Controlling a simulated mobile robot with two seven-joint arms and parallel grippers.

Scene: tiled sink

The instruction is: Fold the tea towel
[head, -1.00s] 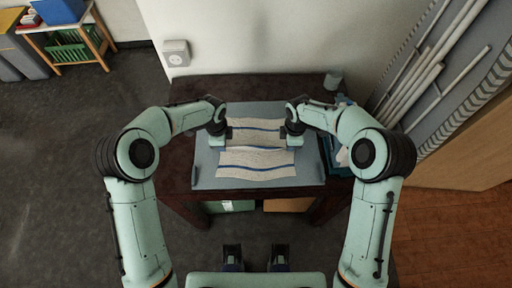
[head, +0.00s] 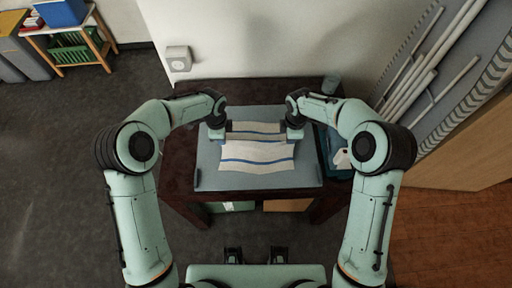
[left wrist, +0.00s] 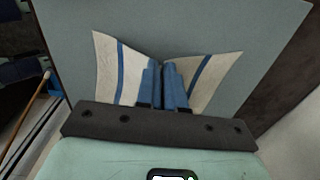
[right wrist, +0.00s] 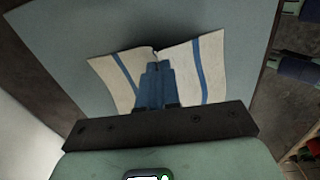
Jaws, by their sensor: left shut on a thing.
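The tea towel (head: 256,153), off-white with blue stripes, lies on a grey-blue board on the table. My left gripper (head: 217,136) is at its left edge in the head view. In the left wrist view my left gripper (left wrist: 163,66) is shut on the towel (left wrist: 208,80), which rises in creases to the fingertips. My right gripper (head: 295,134) is at the towel's right edge. In the right wrist view my right gripper (right wrist: 157,64) has its fingers together, with the towel (right wrist: 187,68) creased up between the tips. The fingers hide part of the cloth.
The grey-blue board (head: 300,178) has bare room in front of and beside the towel. A blue bin (head: 340,168) with white contents stands at the table's right. A wall is behind the dark table (head: 180,172).

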